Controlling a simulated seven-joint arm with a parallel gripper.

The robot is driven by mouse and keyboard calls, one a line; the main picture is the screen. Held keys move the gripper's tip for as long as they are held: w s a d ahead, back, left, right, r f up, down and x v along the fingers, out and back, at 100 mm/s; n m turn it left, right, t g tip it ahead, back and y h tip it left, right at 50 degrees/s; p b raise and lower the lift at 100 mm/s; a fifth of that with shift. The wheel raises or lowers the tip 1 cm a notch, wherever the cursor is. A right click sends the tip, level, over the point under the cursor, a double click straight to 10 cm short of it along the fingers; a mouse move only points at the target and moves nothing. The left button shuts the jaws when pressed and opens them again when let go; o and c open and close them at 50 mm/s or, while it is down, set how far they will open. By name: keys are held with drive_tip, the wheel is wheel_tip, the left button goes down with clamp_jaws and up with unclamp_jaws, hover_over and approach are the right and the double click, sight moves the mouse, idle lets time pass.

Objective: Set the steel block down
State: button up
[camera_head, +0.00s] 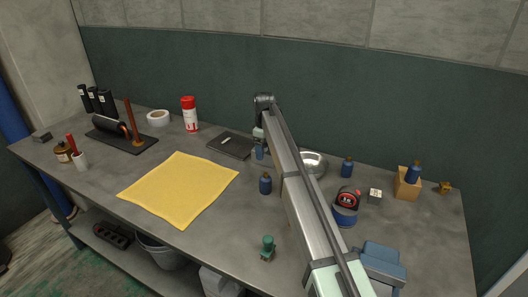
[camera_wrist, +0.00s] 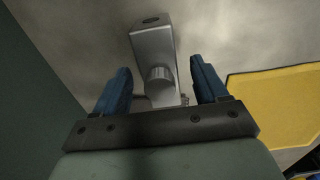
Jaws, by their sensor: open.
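The steel block (camera_wrist: 153,42) shows in the wrist view between the two blue fingers of my gripper (camera_wrist: 160,88). It is a grey oblong with a dark hole in its end and a round silver knob on its near side. The fingers are open, with a visible gap on each side of the block. I cannot tell whether the block touches the tabletop. In the head view, my gripper (camera_head: 259,152) is at the back middle of the bench, partly behind my arm, and the block cannot be made out there.
A yellow cloth (camera_head: 180,189) lies left of my gripper in the head view. A dark flat pad (camera_head: 229,146) lies close by.

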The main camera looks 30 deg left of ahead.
wheel_tip(320, 180, up, 11)
drive_tip(key=shift+r, duration=0.1)
idle(0.3)
